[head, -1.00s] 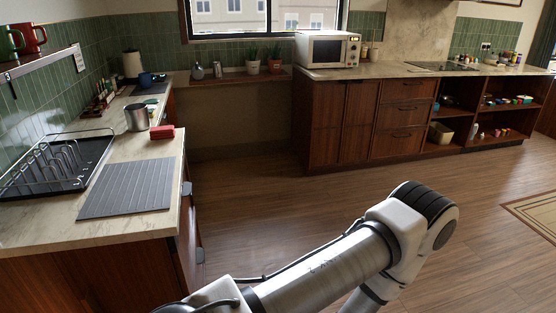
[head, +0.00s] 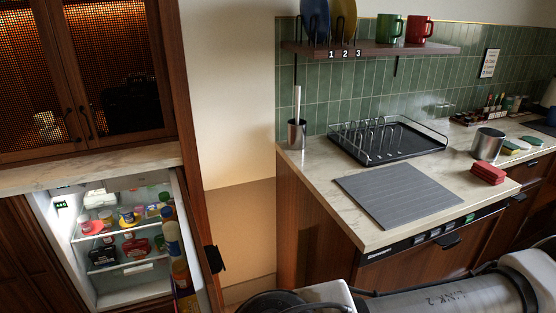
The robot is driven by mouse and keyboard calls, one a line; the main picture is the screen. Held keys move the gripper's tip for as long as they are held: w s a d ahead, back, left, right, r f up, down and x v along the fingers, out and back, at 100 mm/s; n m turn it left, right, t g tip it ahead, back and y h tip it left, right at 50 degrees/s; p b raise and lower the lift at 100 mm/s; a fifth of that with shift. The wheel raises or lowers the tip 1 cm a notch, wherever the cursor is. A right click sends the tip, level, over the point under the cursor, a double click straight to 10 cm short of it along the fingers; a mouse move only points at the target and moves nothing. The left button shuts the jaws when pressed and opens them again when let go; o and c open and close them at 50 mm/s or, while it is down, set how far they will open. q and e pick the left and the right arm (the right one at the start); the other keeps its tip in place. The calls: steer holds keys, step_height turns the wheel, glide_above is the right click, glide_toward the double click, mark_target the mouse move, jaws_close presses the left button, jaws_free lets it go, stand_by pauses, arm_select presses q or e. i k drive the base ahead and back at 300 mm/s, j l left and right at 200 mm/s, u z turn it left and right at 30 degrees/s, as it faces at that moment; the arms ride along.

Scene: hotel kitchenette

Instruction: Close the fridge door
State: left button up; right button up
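The fridge (head: 57,232) stands open at the lower left, built into dark wood cabinetry, with a lit white interior. Its door (head: 201,245) is swung out towards me and seen nearly edge-on, with a dark handle (head: 214,259) on its outer side. Bottles and jars stand in the door's inner racks. The lower part of the door is cut off by the picture's bottom edge. Neither of my grippers is in view; only a white and grey arm link of mine shows at the bottom right.
Several food items sit on the fridge shelves. To the right, a marble counter (head: 306,178) holds a dish rack (head: 349,141), a grey mat (head: 398,196), a metal pot (head: 487,143) and red blocks (head: 487,173). A beige wall (head: 236,238) separates counter and fridge.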

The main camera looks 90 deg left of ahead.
mark_target(199, 258)
steer(key=i+u, duration=0.1)
steer(key=u, duration=0.35)
steer(key=i+u, duration=0.1)
steer(key=u, duration=0.35)
steer(key=i+u, duration=0.1)
steer(key=u, duration=0.35)
steer(key=l+u, duration=0.15)
steer(key=u, duration=0.3)
steer(key=i+l+u, duration=0.1)
steer(key=u, duration=0.35)
steer(key=l+u, duration=0.15)
steer(key=u, duration=0.3)
steer(key=l+u, duration=0.15)
steer(key=u, duration=0.3)
steer(key=l+u, duration=0.15)
steer(key=u, duration=0.3)
steer(key=i+l+u, duration=0.1)
steer(key=l+u, duration=0.35)
steer(key=k+j, duration=0.1)
steer(key=j, duration=0.6)
steer(key=k+j, duration=0.15)
steer(key=j, duration=0.2)
steer(key=u, duration=0.05)
